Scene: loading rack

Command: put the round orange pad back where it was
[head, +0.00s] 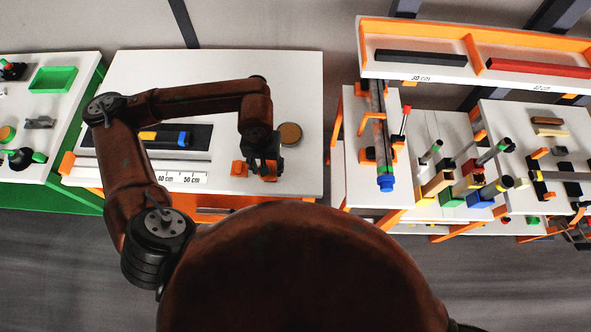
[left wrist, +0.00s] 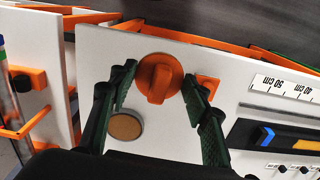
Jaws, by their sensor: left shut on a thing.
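The round orange pad (left wrist: 152,76), with a raised ridge across it, is between the fingertips of my left gripper (left wrist: 158,88) in the left wrist view. My left gripper (head: 264,168) is shut on it, over the front part of the white table (head: 225,75) in the head view. There the pad is mostly hidden by the fingers. I cannot tell whether it touches the table. A flat brown disc (head: 290,134) lies on the table behind and right of the gripper; it also shows in the left wrist view (left wrist: 125,125). My right gripper is not in view.
A small orange block (head: 239,169) stands just left of the gripper. Further left are a ruler strip (head: 183,177) and a dark tray (head: 205,132) with blue and yellow pieces. The back of the table is clear. A rack with tubes (head: 378,130) stands to the right.

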